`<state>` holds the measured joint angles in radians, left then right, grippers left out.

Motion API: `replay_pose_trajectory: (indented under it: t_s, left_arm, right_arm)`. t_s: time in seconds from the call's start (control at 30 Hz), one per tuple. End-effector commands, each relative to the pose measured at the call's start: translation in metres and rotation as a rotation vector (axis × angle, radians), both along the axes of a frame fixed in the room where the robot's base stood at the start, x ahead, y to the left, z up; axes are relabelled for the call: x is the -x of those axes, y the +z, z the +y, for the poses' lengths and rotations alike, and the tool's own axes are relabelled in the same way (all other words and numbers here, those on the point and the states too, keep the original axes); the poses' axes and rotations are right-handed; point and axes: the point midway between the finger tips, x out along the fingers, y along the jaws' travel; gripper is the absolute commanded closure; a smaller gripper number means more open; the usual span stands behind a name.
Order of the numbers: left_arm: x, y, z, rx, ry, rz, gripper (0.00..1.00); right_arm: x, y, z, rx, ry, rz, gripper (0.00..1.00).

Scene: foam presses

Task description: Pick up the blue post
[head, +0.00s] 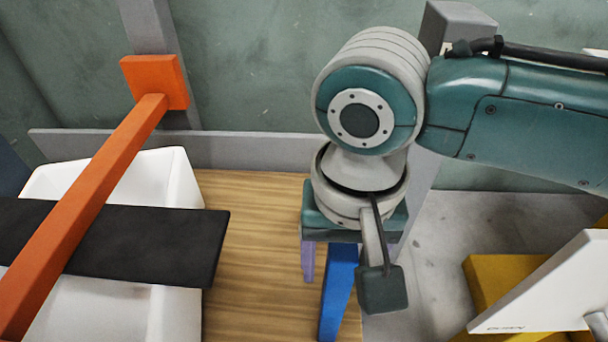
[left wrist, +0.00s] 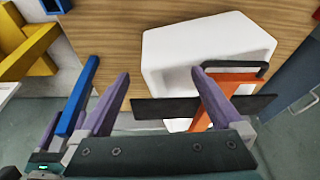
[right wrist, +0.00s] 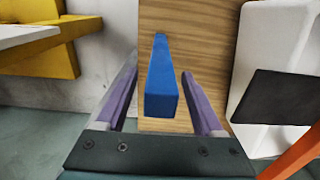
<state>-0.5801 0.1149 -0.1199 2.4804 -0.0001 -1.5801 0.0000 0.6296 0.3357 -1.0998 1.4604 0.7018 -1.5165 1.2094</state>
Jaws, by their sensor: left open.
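The blue post (right wrist: 161,92) shows in the right wrist view between the two purple fingers of my right gripper (right wrist: 159,78), with a gap on each side. My right gripper is open and holds nothing. In the head view, the post (head: 338,292) is partly hidden below this gripper, with one purple finger showing to its left. In the left wrist view, my left gripper (left wrist: 160,72) is open and empty. The post (left wrist: 77,97) is there just left of its left finger, outside the jaws. My left gripper is not seen in the head view.
A white bin (head: 182,270) stands left on the wooden surface (head: 258,262). A black plate (head: 165,243) and an orange bar (head: 75,215) cross over it. A yellow block (head: 497,282) and a white panel (head: 560,285) are at right. Bare wood lies between bin and post.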

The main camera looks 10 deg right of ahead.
Motion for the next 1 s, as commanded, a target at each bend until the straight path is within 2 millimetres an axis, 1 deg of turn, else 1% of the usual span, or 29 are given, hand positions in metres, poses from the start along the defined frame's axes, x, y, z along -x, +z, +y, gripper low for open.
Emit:
replay_pose_trajectory:
  t_s: [0.03,0.07,0.5,0.6,1.0]
  left_arm:
    - [0.0000,0.0001,-0.0001,0.000,0.000,0.000,0.00]
    - [0.0000,0.0001,-0.0001,0.000,0.000,0.000,0.00]
    - [0.0003,-0.0001,0.0001,0.000,0.000,0.001,0.00]
    - [0.0003,-0.0001,0.0006,-0.002,-0.002,0.001,0.00]
    - [0.0003,-0.0003,0.0024,-0.010,-0.006,0.001,0.00]
  right_arm:
    - [0.0000,0.0002,0.0002,0.000,0.000,0.000,0.38]
    - [0.0000,0.0002,0.0002,0.000,0.000,0.000,0.41]
    - [0.0002,0.0001,0.0002,0.000,0.000,0.000,0.91]
    - [0.0002,0.0001,0.0002,0.000,0.000,0.000,1.00]
    - [0.0002,0.0001,0.0000,0.000,0.000,0.000,1.00]
